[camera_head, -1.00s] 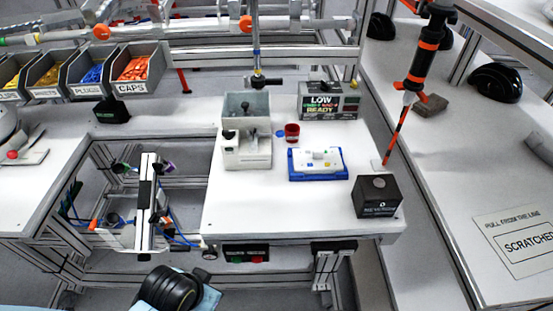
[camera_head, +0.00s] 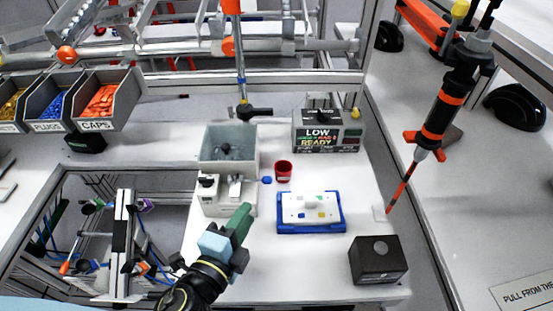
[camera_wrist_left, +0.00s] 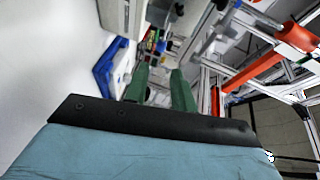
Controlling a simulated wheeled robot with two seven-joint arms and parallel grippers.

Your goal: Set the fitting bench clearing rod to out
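I cannot tell for sure which part is the clearing rod. My left gripper (camera_head: 243,232) is just in front of the machine, partly covering its lower front edge. In the left wrist view its two green fingers (camera_wrist_left: 160,82) stand apart with nothing between them. My right gripper is not in view.
A blue tray (camera_head: 311,226), a red cup (camera_head: 283,171), a black box (camera_head: 378,260) and a sign reading LOW and READY (camera_head: 322,134) stand right of the machine. An orange-black tool (camera_head: 437,110) hangs at the right. Parts bins (camera_head: 100,100) are at the left.

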